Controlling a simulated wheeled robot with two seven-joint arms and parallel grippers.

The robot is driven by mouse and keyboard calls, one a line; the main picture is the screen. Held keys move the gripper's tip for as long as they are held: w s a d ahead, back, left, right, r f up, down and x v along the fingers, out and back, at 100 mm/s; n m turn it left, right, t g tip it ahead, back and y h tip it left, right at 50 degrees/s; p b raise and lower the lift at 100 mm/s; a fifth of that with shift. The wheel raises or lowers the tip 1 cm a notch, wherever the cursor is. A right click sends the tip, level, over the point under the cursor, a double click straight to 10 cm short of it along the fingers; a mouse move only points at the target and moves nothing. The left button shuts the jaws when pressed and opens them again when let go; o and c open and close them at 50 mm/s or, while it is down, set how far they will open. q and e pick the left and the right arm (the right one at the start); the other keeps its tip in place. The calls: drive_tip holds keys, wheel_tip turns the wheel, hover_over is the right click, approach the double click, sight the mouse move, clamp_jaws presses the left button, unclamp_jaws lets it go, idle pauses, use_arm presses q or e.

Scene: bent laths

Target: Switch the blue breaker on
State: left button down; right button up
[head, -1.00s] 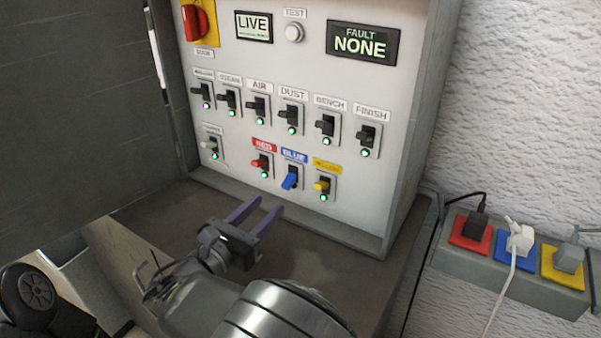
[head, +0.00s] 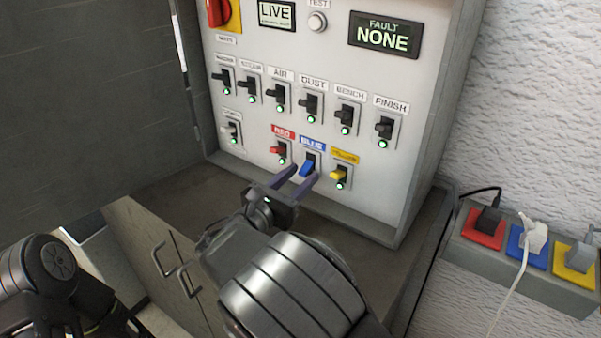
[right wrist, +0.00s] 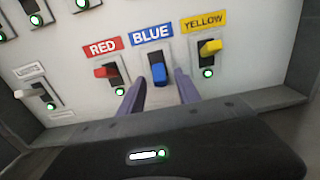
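The blue breaker (head: 307,168) sits in the bottom row of the panel under a BLUE label, between the red breaker (head: 279,149) and the yellow breaker (head: 340,175). Its blue lever points down, and I see no green light on it. The red and yellow levers stick outward with green lights lit. My right gripper (head: 300,174) is open, its fingers pointing at the panel. In the right wrist view the blue lever (right wrist: 158,73) shows between the two fingertips (right wrist: 158,80). I cannot tell whether they touch it. My left gripper is out of view.
The panel's upper row holds several black breakers with green lights. Its displays read LIVE (head: 277,14) and FAULT NONE (head: 385,36). A lip runs along the panel's bottom. A socket strip (head: 470,258) with red, blue and yellow sockets stands at right.

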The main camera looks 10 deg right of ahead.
drive_tip(key=shift+w+d, duration=0.2)
clamp_jaws()
idle(0.4)
